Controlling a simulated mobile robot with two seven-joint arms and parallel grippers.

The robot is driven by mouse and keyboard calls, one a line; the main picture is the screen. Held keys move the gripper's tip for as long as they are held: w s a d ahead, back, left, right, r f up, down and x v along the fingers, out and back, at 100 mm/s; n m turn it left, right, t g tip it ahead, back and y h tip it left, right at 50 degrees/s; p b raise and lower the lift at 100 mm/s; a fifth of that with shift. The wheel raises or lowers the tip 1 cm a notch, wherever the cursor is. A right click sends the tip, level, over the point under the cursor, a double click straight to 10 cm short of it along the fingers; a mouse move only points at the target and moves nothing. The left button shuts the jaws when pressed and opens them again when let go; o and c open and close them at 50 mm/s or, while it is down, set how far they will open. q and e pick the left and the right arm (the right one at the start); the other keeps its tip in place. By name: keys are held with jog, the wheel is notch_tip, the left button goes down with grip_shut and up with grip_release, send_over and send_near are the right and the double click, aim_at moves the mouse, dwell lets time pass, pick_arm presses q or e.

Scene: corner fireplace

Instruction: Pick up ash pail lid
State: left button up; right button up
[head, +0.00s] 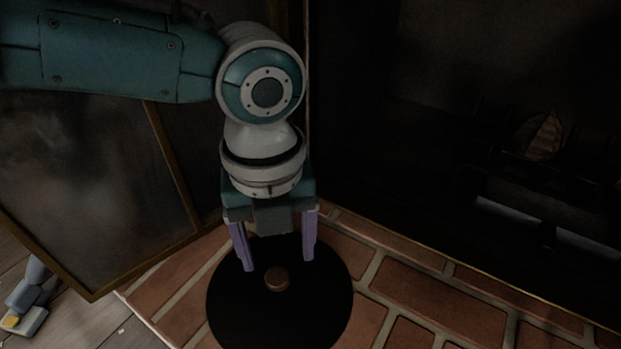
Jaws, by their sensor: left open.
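The ash pail lid (318,308) is a black round disc with a small brown knob (277,278) near its middle. It shows at the bottom centre of the head view, over the brick hearth. Whether a pail stands under it I cannot tell. My left gripper (279,264) points down above the lid. Its two purple fingers are apart, one to each side of the knob as seen from here, and nothing is between them. Whether the fingertips touch the lid I cannot tell.
The brick hearth (398,287) runs to the lower right. A brass-framed screen panel (95,180) stands at the left. The dark firebox on the right holds a grate (525,172) and a log-like piece (539,136). Wooden floor (85,325) shows at lower left.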

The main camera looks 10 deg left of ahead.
aim_at(276, 276)
pick_arm(q)
jog(key=shift+w+a+f, duration=0.1)
jog(key=shift+f, duration=0.35)
jog(key=f+b, duration=0.4)
jog(key=shift+s+a+f, duration=0.15)
jog(key=shift+s, duration=0.1)
jog(key=shift+w, duration=0.1)
jog(key=shift+c, duration=0.2)
jog(key=shift+c, duration=0.8)
grip_shut()
